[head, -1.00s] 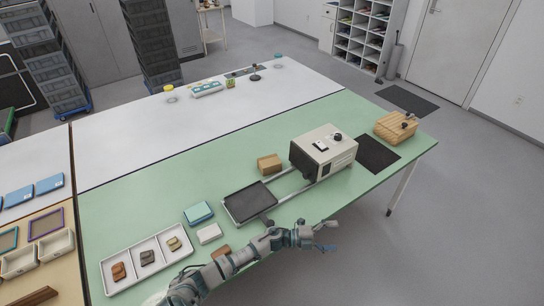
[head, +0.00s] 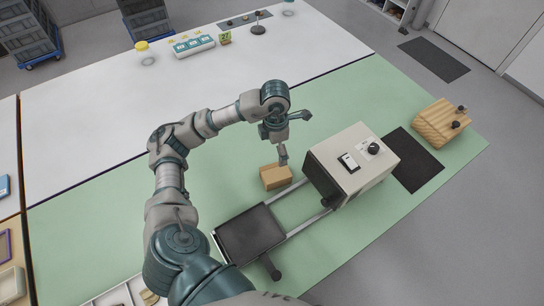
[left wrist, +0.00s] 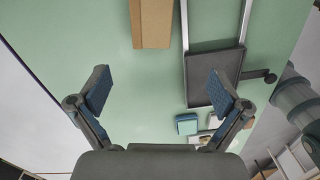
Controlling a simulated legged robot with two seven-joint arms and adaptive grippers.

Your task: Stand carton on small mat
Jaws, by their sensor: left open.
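The carton (head: 275,177) is a plain brown box lying on the green table, left of a boxy white and dark machine. It also shows at the top edge of the left wrist view (left wrist: 151,22), partly cut off. A small dark mat (head: 417,160) lies flat and bare on the green table, right of the machine. My left gripper (head: 294,138) is above the table near the carton, apart from it. In the left wrist view its two fingers (left wrist: 158,92) are spread wide with nothing between them. My right gripper is not in view.
The machine (head: 352,165) stands between carton and mat. Its rails and dark tray (head: 250,235) extend toward the front left. A wooden block with dark knobs (head: 440,122) sits beyond the mat. A larger dark mat (head: 434,60) lies on the floor.

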